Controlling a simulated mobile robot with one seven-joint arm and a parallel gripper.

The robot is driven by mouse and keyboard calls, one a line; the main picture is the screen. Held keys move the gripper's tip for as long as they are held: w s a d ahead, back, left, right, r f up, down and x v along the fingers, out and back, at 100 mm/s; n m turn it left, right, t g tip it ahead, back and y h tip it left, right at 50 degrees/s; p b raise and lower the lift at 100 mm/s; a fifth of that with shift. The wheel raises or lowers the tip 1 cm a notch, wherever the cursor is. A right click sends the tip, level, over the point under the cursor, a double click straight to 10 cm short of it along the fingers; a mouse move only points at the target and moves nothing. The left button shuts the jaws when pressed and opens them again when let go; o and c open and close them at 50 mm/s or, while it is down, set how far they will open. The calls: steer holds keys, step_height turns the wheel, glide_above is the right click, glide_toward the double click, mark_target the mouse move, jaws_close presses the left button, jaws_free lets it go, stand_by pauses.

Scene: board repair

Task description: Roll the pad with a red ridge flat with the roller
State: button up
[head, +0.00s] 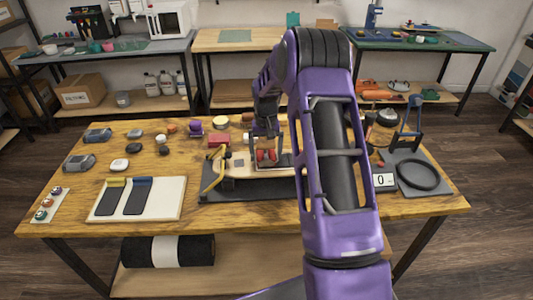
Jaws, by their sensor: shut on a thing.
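My gripper (266,134) is over the wooden board (225,172), in the middle of the table. It is shut on a small tool, probably the roller, mostly hidden by the fingers and arm. Just below the fingers are red parts (266,155); I cannot tell whether they belong to the roller or are the pad's red ridge. A dark pad (262,163) lies on the board under them, partly covered. I cannot tell whether the tool touches it or whether the pad is flat.
The board rests on a dark mat (222,194). At left is a white tray (170,206) with two dark pads, one yellow-ridged (110,198), one blue-ridged (138,198). A red block (218,139) stands behind the board. A black ring (418,175) lies at right.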

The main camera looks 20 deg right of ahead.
mark_target(284, 160)
steer(key=shift+s+d+r, duration=0.1)
steer(key=shift+s+d, duration=0.1)
steer(key=shift+d, duration=0.45)
steer(key=shift+s+d, duration=0.15)
steer(key=shift+d, duration=0.5)
steer(key=shift+s+d, duration=0.3)
steer(key=shift+d, duration=0.5)
steer(key=shift+s+d, duration=0.25)
steer(key=shift+d, duration=0.55)
step_height(284, 160, up, 5)
steer(key=p, duration=0.3)
steer(key=shift+r, duration=0.9)
